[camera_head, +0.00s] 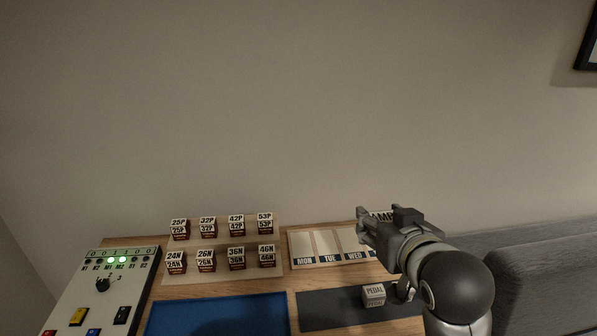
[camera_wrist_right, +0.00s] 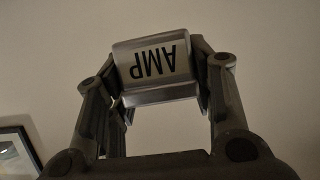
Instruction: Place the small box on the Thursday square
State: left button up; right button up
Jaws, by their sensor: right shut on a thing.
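A small box labelled AMP (camera_wrist_right: 152,62) is held between the fingers of my right gripper (camera_wrist_right: 158,75) in the right wrist view. In the head view my right gripper (camera_head: 378,226) is in front of the right part of the day board (camera_head: 318,262), and the AMP box (camera_head: 382,216) shows partly behind its fingers. The board has MON, TUE and WED squares in view; the squares to the right, Thursday among them, are hidden behind my right arm. Another small box, labelled PEDAL (camera_head: 374,294), sits on the dark mat (camera_head: 325,309). My left gripper is not in view.
A rack (camera_head: 222,275) with several labelled small boxes stands left of the day board. A blue mat (camera_head: 218,315) lies in front of it. A panel with switches and green lights (camera_head: 100,290) is at the left. A grey couch (camera_head: 545,275) stands at the right.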

jog(key=s+a+f, duration=0.1)
jog(key=s+f, duration=0.1)
jog(key=f, duration=0.7)
jog(key=s+a+f, duration=0.2)
jog(key=s+f, duration=0.1)
jog(key=f, duration=0.7)
jog(key=shift+s, duration=0.3)
jog(key=x, duration=0.4)
jog(key=f+p+x, duration=0.1)
jog(key=x, duration=0.4)
jog(key=s+d+f+x, duration=0.1)
jog(key=x, duration=0.4)
jog(key=shift+w+f, duration=0.1)
jog(key=shift+f, duration=0.2)
jog(key=shift+w+f, duration=0.75)
jog(key=shift+f, duration=0.2)
jog(key=f, duration=0.1)
jog(key=f+p, duration=0.1)
jog(key=shift+w+f, duration=0.2)
jog(key=shift+f, duration=0.3)
